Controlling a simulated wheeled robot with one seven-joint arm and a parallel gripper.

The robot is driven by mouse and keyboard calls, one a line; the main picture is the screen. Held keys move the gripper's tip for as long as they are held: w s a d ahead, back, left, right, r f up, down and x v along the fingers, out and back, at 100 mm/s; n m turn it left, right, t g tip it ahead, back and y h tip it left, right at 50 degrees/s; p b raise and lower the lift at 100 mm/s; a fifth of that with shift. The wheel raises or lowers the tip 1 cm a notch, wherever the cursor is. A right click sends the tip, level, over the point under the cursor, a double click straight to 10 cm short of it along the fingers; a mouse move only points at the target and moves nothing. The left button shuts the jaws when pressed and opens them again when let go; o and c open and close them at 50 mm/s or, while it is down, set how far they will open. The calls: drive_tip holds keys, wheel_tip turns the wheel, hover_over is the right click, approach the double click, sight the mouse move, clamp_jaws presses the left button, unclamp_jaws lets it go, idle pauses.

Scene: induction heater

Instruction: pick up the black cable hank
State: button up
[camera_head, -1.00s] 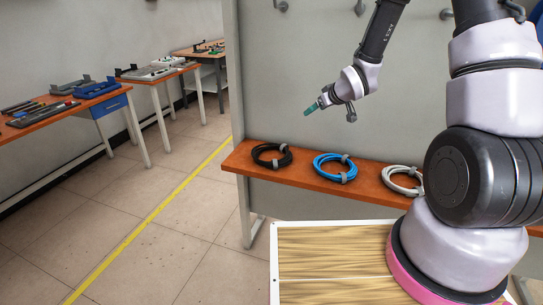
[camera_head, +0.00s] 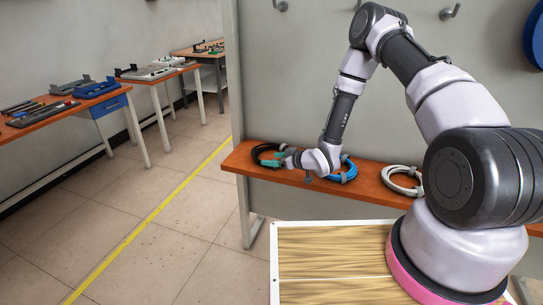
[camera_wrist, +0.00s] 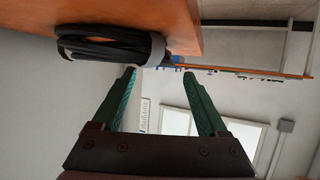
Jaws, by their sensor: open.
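The black cable hank (camera_head: 262,148) lies on the orange shelf at its left end, partly hidden behind my gripper in the head view. In the wrist view the black hank (camera_wrist: 100,46), with a grey tie (camera_wrist: 156,46) around it, shows at the upper left beside the shelf surface. My gripper (camera_head: 266,159) is low at the shelf, just at the front right of the hank. In the wrist view my gripper (camera_wrist: 160,75) has its two teal fingers apart with nothing between them. The hank is outside the fingers, near the left fingertip.
The orange shelf (camera_head: 373,190) runs along a grey panel (camera_head: 290,80). A blue cable hank (camera_head: 350,172) lies right of the gripper, partly behind my wrist, and a white hank (camera_head: 387,180) lies farther right. Hooks (camera_head: 281,6) stick out of the panel above.

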sight(262, 159)
drive_tip(key=x, duration=0.5)
drive_tip(key=shift+a, duration=0.5)
drive_tip(key=shift+c, duration=0.3)
drive_tip(key=shift+f, duration=0.1)
clamp_jaws()
